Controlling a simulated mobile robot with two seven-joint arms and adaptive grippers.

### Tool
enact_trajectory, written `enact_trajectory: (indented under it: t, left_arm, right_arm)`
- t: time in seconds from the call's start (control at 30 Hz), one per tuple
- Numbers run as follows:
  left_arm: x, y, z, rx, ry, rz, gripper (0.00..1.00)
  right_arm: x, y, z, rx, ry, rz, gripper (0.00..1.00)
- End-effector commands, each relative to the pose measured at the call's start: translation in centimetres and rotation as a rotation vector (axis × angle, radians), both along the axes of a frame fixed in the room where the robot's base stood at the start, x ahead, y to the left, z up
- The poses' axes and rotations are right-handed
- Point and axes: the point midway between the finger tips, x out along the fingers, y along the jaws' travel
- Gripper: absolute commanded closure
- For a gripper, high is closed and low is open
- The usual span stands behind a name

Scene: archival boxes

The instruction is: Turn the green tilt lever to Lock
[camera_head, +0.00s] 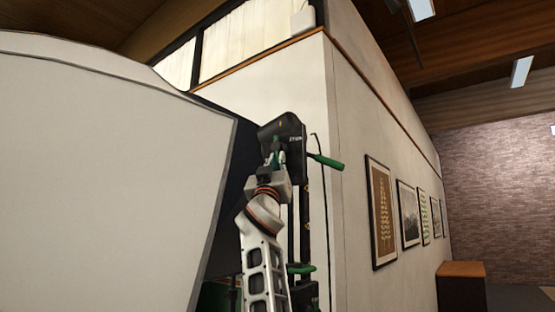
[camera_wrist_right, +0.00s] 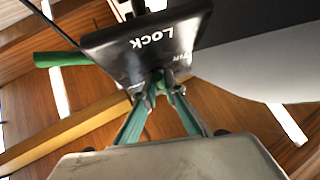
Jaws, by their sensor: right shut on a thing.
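A black head plate (camera_head: 283,132) with white lettering tops a dark upright post. In the right wrist view the plate (camera_wrist_right: 150,48) fills the upper middle and reads "LOCK", with a partly covered second word near the fingertips. My right gripper (camera_head: 275,160) is against the front of the plate. In the wrist view its two green-sided fingers (camera_wrist_right: 160,84) meet at the plate's lower edge, shut on the tilt lever, which they almost wholly hide. Which way the lever points cannot be told. My left gripper is not in view.
A green handle grip (camera_head: 326,161) sticks out right of the plate; it also shows in the wrist view (camera_wrist_right: 62,59). A lower green grip (camera_head: 301,268) sits on the post. A large pale panel (camera_head: 110,170) stands close on the left. A white wall (camera_head: 345,120) is behind.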

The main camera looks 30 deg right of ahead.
Motion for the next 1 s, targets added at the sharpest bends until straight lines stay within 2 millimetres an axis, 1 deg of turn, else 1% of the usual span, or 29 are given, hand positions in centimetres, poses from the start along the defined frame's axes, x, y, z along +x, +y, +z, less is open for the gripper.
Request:
enact_trajectory:
  t: [0.4,0.43,0.47,0.5,0.83,1.0]
  left_arm:
    - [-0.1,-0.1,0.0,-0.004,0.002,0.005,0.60]
    - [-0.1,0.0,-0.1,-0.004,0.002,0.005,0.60]
    - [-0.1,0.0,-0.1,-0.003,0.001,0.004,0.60]
    - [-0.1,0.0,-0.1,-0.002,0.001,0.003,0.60]
    - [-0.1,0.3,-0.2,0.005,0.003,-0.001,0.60]
    - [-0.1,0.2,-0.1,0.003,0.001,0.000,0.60]
  right_arm:
    - [0.0,0.0,0.0,0.001,-0.002,-0.001,1.00]
    - [0.0,0.0,0.0,0.001,-0.002,-0.001,0.82]
    - [0.0,0.0,0.0,0.001,-0.002,-0.001,0.74]
    - [0.0,0.0,0.0,0.001,-0.002,-0.001,0.73]
    - [0.0,0.1,-0.1,0.002,-0.002,0.001,0.73]
    - [-0.7,0.8,-1.1,0.001,-0.002,0.002,0.73]
